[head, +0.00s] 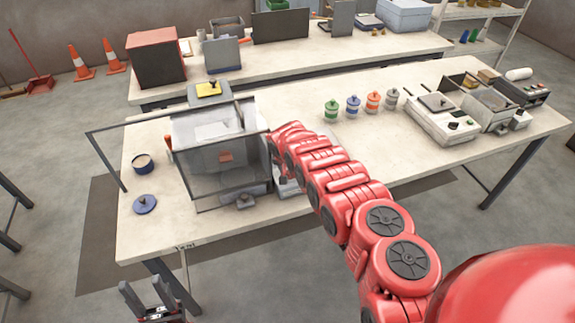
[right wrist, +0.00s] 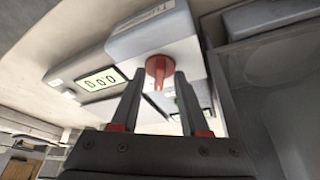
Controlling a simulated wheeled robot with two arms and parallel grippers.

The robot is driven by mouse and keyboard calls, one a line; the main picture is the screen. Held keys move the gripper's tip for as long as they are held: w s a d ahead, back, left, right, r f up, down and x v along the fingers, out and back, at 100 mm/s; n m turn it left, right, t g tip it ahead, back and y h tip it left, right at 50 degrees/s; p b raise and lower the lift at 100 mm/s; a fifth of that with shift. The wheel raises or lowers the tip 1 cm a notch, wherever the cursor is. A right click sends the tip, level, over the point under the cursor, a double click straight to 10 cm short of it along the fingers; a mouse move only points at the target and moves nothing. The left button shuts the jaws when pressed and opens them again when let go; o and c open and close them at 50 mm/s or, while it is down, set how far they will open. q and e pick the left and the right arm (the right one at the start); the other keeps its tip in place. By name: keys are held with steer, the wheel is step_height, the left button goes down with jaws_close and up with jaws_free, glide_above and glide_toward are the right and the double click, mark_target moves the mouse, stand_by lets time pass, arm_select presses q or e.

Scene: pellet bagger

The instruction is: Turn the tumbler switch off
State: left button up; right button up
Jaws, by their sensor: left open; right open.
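A red rotary knob (right wrist: 159,70), which looks like the tumbler switch, sits on the face of a pale grey box (right wrist: 150,38) in the right wrist view. Its grip bar stands about upright in that picture. My right gripper (right wrist: 160,88) is open, its two fingers pointing at the knob, one to each side. I cannot tell whether they touch it. In the head view my right arm reaches to the right side of the clear-walled machine (head: 222,160), and the arm hides the gripper and knob. My left gripper (head: 154,300) is open and empty, low in front of the table.
A display reading zeros (right wrist: 100,82) sits beside the box. A blue-grey lid (head: 145,204) and a small tub (head: 142,163) stand left of the machine. Several coloured jars (head: 353,107) stand behind my right arm. A white device (head: 440,115) is at the table's right.

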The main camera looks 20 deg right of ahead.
steer(key=shift+s+r, duration=0.1)
steer(key=shift+s, duration=0.05)
steer(key=shift+c, duration=1)
jaws_close()
